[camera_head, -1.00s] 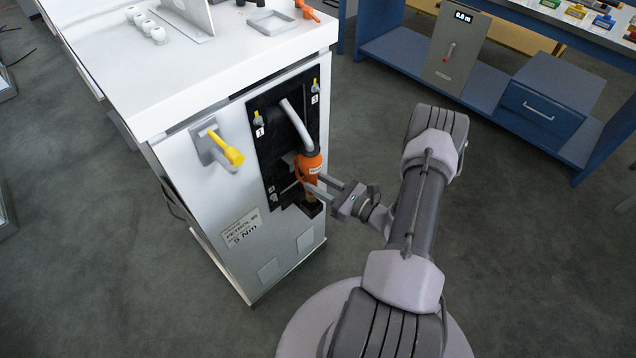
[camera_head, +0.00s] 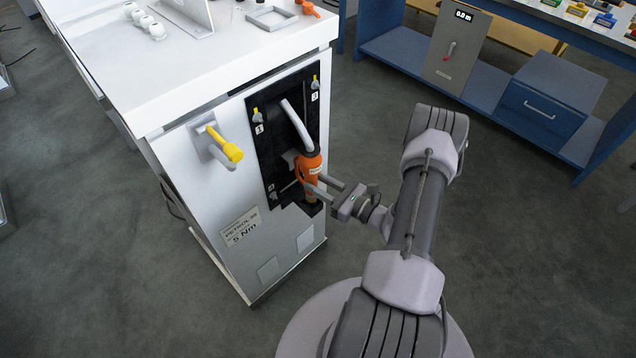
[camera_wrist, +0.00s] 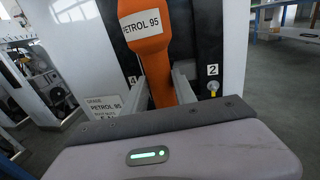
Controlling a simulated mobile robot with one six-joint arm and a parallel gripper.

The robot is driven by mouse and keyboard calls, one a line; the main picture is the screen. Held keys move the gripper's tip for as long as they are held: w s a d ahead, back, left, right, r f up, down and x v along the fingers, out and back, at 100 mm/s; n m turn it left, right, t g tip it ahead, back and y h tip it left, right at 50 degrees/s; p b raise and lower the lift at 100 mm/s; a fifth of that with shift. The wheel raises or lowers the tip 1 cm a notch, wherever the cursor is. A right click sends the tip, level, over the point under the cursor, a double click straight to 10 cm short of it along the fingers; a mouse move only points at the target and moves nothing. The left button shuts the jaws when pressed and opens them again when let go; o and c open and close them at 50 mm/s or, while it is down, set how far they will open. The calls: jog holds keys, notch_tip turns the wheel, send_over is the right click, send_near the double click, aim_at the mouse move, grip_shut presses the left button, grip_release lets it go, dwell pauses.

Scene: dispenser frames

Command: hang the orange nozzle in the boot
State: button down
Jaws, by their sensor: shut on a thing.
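The orange nozzle (camera_head: 309,172) hangs upright in front of the black panel (camera_head: 268,150) on the white cabinet, its grey spout or hose end curving up to the panel. In the wrist view the nozzle (camera_wrist: 150,50) bears a "PETROL 95" label. My gripper (camera_head: 318,186) is shut on the nozzle's lower body from the right, one finger on either side. The dark boot (camera_head: 314,208) is at the panel's lower edge, just below the nozzle. Whether the nozzle's lower end is inside the boot or only above it, I cannot tell.
A yellow-handled lever (camera_head: 229,151) sticks out of the cabinet front left of the panel. Small numbered yellow-tipped fittings sit at the panel's corners. A grey tray (camera_head: 272,17) lies on the white top (camera_head: 200,60). Blue shelving (camera_head: 500,90) stands behind; the floor between is clear.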

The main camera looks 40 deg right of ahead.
jog(key=shift+f+b, duration=1.9)
jog(key=shift+f, duration=0.4)
jog(key=c, duration=0.9)
grip_release()
jog(key=p+v, duration=0.4)
jog(key=v, duration=1.3)
jog(key=shift+s+r, duration=0.1)
jog(key=shift+s, duration=0.2)
jog(key=shift+w+r, duration=0.1)
